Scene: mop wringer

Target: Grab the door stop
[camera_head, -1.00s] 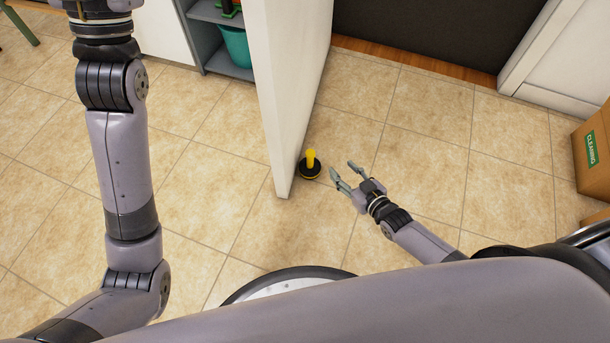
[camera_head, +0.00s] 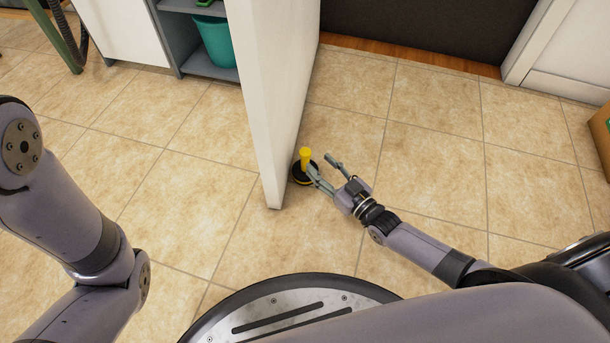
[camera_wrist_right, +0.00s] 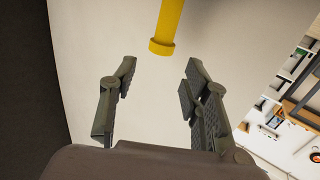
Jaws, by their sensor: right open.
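The door stop (camera_head: 304,158) has a yellow upright post on a round black base. It stands on the tiled floor against the edge of the white door (camera_head: 276,110). My right gripper (camera_head: 322,170) is open, with its fingers just right of the door stop; one fingertip overlaps the base in the head view. In the right wrist view the yellow post (camera_wrist_right: 167,28) shows beyond and between the two open fingers (camera_wrist_right: 158,85), with nothing held. The black base is not seen there. My left arm shows at the left of the head view, but its gripper is out of view.
The door panel stands close to the left of the door stop. A grey shelf with a teal bucket (camera_head: 217,42) is behind it. A cardboard box (camera_head: 601,135) is at the right edge. Tiled floor (camera_head: 430,160) to the right is clear.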

